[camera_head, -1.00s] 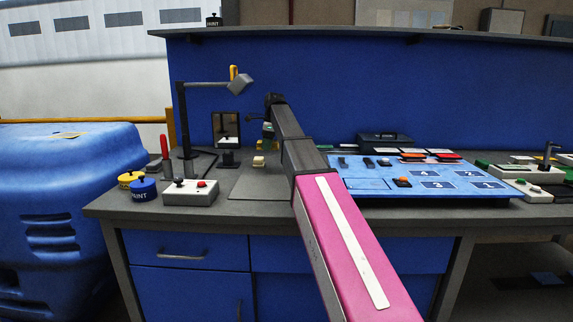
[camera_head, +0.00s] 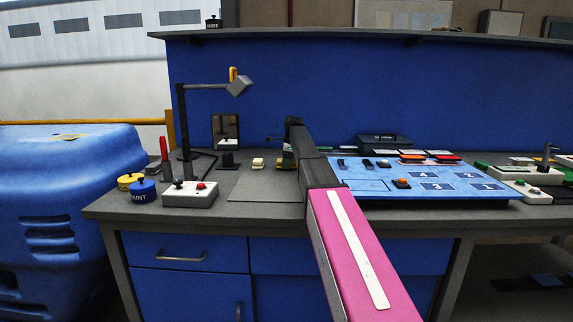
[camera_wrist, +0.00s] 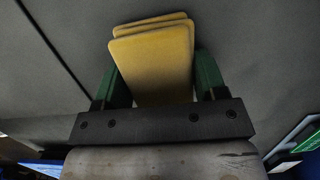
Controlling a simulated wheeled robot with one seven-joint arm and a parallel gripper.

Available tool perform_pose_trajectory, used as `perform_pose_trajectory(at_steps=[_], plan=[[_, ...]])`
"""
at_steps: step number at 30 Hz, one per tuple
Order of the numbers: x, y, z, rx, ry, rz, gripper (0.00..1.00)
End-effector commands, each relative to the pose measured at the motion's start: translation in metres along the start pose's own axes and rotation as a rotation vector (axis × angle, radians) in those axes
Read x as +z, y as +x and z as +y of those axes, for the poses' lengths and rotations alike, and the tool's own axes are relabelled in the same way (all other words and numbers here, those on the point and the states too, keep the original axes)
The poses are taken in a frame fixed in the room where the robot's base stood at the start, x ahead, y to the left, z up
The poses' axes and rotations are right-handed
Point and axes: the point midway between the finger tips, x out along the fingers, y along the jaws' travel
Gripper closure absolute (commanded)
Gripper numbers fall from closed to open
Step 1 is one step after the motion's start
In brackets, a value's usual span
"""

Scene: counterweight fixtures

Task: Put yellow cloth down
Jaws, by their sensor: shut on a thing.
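The yellow cloth (camera_wrist: 152,65) shows in the wrist view as a folded, layered pad between the two green fingers of my gripper (camera_wrist: 155,85). My gripper is shut on it. A grey surface lies behind the cloth, and I cannot tell whether the cloth touches it. In the head view my gripper (camera_head: 286,160) is low over the right part of the grey mat (camera_head: 265,190), partly hidden by my arm. A small pale yellow block (camera_head: 258,162) sits on the mat to its left.
The blue numbered panel (camera_head: 400,207) lies right of my arm, with a dark case (camera_head: 384,142) behind it. A grey button box (camera_head: 190,194), a lamp (camera_head: 186,120) and paint pots (camera_head: 143,190) stand at left. The front of the mat is clear.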

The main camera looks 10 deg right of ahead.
Motion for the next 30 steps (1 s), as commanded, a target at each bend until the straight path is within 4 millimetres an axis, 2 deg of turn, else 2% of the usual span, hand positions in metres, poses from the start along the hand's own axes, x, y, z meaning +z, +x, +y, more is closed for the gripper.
perform_pose_trajectory(at_steps=[26, 27, 28, 30], plan=[[-0.004, 0.022, 0.001, 0.002, 0.0, 0.002, 0.69], [-0.004, 0.022, 0.002, 0.001, 0.0, 0.003, 0.22], [-0.004, 0.022, 0.002, 0.001, 0.0, 0.003, 0.12], [-0.004, 0.022, 0.003, 0.002, 0.0, 0.003, 0.09]])
